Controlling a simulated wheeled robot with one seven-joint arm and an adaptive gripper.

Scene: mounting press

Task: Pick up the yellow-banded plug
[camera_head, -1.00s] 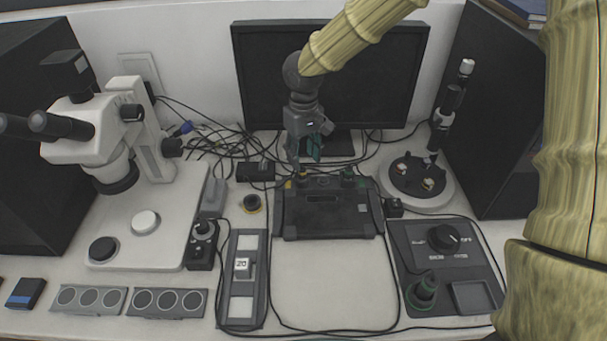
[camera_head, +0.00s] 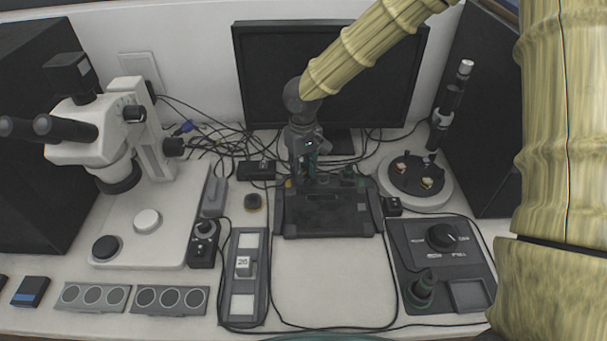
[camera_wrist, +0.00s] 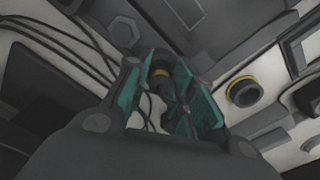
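A dark plug with a yellow band (camera_wrist: 161,71) shows between my gripper's fingers in the wrist view, nearer the left finger. In the head view it is mostly hidden behind the gripper. My gripper (camera_wrist: 172,95) points down, with teal pads spread apart and a visible gap around the plug; I see no firm contact. In the head view my gripper (camera_head: 303,175) is over the back left edge of the dark box (camera_head: 325,217).
Dark pieces with green parts (camera_head: 348,174) stand along the box's back edge. A monitor (camera_head: 380,80) rises close behind the gripper. Loose cables (camera_head: 215,145) lie to the left. A microscope (camera_head: 95,150) stands at left and a control panel (camera_head: 445,262) at right.

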